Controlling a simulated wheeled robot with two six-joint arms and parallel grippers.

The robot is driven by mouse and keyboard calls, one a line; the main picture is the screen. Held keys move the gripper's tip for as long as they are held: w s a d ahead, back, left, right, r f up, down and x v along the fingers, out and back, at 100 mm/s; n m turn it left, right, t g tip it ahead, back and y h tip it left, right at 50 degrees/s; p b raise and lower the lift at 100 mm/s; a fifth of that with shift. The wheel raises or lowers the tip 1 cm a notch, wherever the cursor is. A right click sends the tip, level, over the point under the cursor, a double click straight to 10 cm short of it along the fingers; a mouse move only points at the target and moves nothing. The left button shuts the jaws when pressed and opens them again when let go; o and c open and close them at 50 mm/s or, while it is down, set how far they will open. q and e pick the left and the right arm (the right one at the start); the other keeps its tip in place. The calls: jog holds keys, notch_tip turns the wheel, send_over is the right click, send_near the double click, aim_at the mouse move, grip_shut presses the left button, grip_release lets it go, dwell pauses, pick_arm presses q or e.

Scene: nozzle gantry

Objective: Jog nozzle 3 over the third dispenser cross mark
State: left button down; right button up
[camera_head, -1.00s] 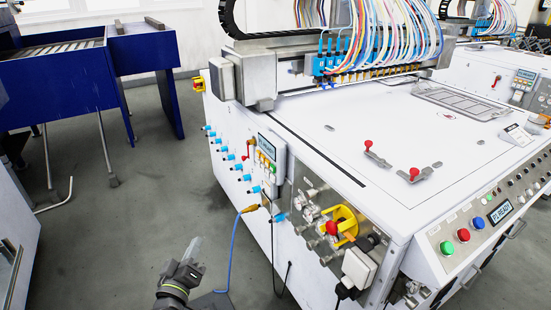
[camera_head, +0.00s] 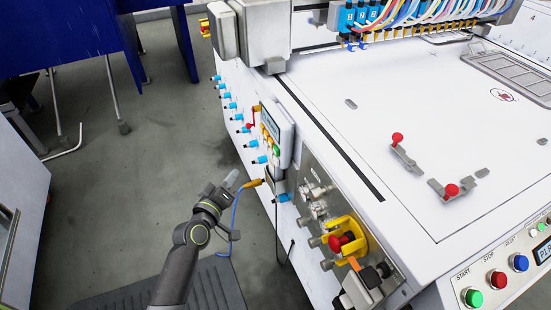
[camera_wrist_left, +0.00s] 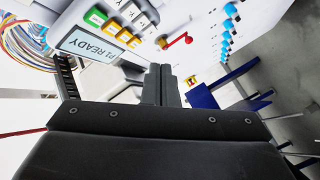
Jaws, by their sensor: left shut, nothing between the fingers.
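The nozzle row (camera_head: 398,34) hangs from the gantry (camera_head: 285,28) at the top of the head view, under blue valves (camera_head: 362,18); its right end is cut off. A side panel (camera_head: 272,135) has a small display and coloured keys. In the left wrist view its display (camera_wrist_left: 88,44) reads "P1 READY", beside green, yellow and orange keys (camera_wrist_left: 115,28). My left gripper (camera_head: 235,178) is shut and empty, below and left of the panel. My right gripper is out of view.
A red lever (camera_wrist_left: 175,40) sits beside the keys in the wrist view. Blue fittings (camera_head: 228,95) line the machine's side. A yellow-collared red knob (camera_head: 342,240) sticks out lower down. Two red-knobbed clamps (camera_head: 397,138) (camera_head: 452,190) stand on the bed. Open floor (camera_head: 150,190) lies left of the machine.

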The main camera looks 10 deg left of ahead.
aim_at(273, 159)
pick_arm(q)
jog(key=shift+w+d, duration=0.1)
jog(key=w+d, duration=0.5)
jog(key=d, duration=0.2)
jog(key=shift+p, duration=0.35)
jog(key=shift+d, duration=0.15)
dwell(1.7)
jog(key=shift+w+d, duration=0.15)
jog(key=shift+d, duration=0.15)
jog(key=shift+w+d, duration=0.3)
jog(key=shift+d, duration=0.15)
dwell(1.0)
